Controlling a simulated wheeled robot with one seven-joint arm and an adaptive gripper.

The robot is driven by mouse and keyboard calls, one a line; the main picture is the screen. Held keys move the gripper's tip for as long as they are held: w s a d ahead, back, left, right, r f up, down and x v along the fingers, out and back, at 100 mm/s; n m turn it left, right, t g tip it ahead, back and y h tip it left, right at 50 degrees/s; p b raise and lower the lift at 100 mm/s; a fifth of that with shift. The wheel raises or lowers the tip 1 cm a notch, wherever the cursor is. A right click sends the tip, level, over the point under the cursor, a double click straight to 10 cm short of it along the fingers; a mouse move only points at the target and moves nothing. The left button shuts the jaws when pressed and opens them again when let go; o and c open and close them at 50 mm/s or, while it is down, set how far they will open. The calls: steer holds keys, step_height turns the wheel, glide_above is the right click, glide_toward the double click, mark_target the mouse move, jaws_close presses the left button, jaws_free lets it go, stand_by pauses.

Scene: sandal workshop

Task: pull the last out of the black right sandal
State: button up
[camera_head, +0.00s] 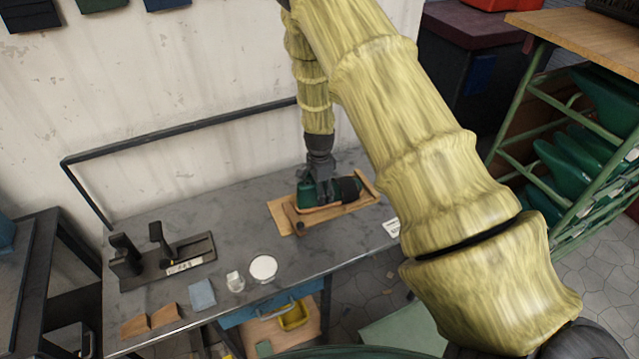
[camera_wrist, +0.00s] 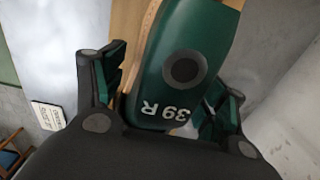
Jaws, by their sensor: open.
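The green last (camera_head: 308,192) sits in the black sandal (camera_head: 349,188), which lies on a wooden board (camera_head: 281,214) on the grey bench. In the wrist view the last (camera_wrist: 172,88) shows its heel end with "39 R" and a dark round spot. A tan edge runs along its left side. My gripper (camera_head: 318,177) is over the heel end of the last. In the wrist view my gripper (camera_wrist: 168,85) is open, with one finger on each side of the last. I cannot tell whether either finger touches it. The sandal's strap is not clear in the wrist view.
A black stand (camera_head: 165,262) with a label is at the bench's left. A white dish (camera_head: 263,267), a small clear cup (camera_head: 235,281), a blue cloth (camera_head: 202,294) and tan pieces (camera_head: 165,315) lie near the front edge. A green rack (camera_head: 560,190) stands right.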

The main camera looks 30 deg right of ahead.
steer(key=shift+f, duration=0.15)
steer(key=c, duration=1.3)
steer(key=o, duration=0.6)
steer(key=c, duration=0.4)
steer(key=shift+r, duration=0.2)
steer(key=shift+a, duration=0.15)
steer(key=shift+a+p, duration=0.4)
steer(key=shift+a, duration=0.6)
steer(key=shift+w+a, duration=0.1)
steer(key=shift+a, duration=0.05)
